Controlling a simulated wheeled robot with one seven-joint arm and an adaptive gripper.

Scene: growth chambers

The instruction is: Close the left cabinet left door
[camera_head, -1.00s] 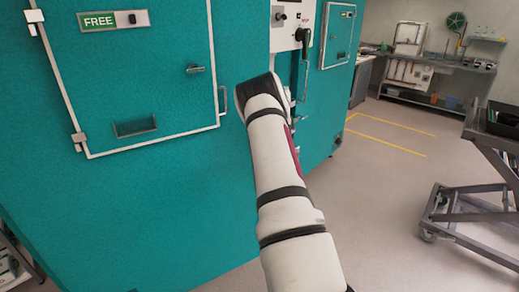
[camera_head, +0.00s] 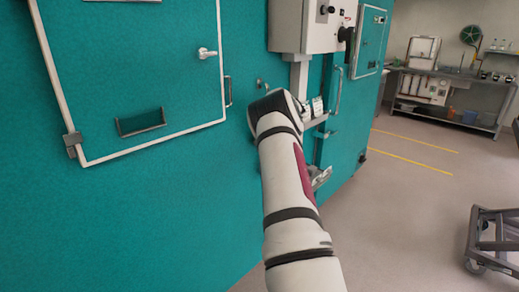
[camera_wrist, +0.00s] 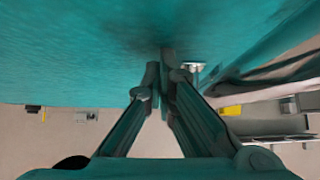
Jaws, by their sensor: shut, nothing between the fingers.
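A teal cabinet door (camera_head: 85,60) with a white frame fills the left of the head view. It looks flush with the teal cabinet front (camera_head: 150,220). It has a small latch handle (camera_head: 207,53), a pull bar at its right edge (camera_head: 228,91) and a recessed slot (camera_head: 141,122). My arm reaches forward to the right of this door, and its wrist hides most of my gripper there. In the wrist view my gripper (camera_wrist: 164,70) is shut and empty, with its fingertips close to a teal surface (camera_wrist: 80,45). I cannot tell whether they touch it.
A white control box (camera_head: 310,25) stands out from the cabinet front just beyond my wrist. Another teal door (camera_head: 370,40) is farther right. A wheeled cart (camera_head: 490,240) stands at the right edge, and a metal bench (camera_head: 445,110) is at the back. The floor between is clear.

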